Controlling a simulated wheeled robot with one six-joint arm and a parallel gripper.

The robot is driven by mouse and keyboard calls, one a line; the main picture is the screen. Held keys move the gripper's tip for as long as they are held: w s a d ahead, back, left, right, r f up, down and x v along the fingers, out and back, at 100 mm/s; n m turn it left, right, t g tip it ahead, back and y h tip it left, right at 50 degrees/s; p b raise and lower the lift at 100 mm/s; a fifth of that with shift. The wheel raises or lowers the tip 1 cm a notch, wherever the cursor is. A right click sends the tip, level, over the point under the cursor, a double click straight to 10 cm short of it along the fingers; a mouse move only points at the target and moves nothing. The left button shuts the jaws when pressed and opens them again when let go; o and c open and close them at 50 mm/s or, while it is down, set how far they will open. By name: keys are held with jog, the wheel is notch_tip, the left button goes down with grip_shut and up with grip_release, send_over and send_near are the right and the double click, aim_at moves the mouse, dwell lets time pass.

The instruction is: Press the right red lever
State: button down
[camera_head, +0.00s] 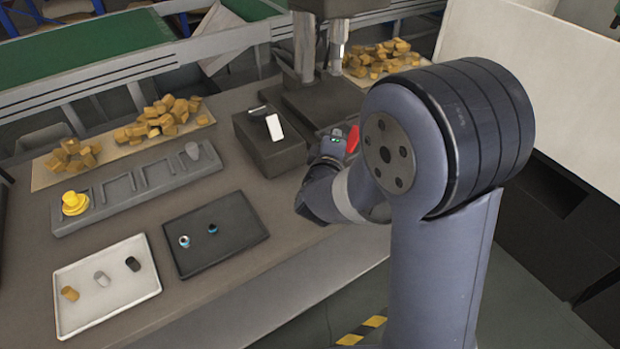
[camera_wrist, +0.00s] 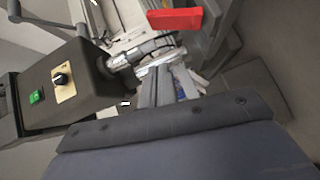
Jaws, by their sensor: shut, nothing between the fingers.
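One red lever (camera_head: 352,138) shows in the head view, just right of my wrist and partly hidden by my arm. In the wrist view a red lever (camera_wrist: 175,20) lies near the top edge, level and bar-like. My gripper (camera_wrist: 172,72) is shut and empty in the wrist view, with its fingertips below the red lever in the picture. A gap shows between the fingertips and the lever; I see no contact. I see no second red lever in either view.
A dark control box (camera_wrist: 60,90) with a green button and black knob is left of my fingers in the wrist view. The head view shows a dark block (camera_head: 270,145), black tray (camera_head: 245,240), white tray (camera_head: 100,315) and grey rack (camera_head: 130,190) on the bench.

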jog(key=r+p+v, duration=0.1)
jog(key=r+v, duration=0.1)
jog(key=v, duration=0.8)
jog(key=r+p+v, duration=0.1)
jog(key=r+v, duration=0.1)
jog(key=v, duration=0.7)
jog(key=shift+s+d+r+p, duration=0.15)
jog(key=shift+d+r+p, duration=0.15)
jog(key=shift+p, duration=0.1)
jog(key=f+b+x, duration=0.2)
jog(key=x, duration=1)
jog(key=shift+a+f, duration=0.3)
jog(key=shift+f, duration=0.1)
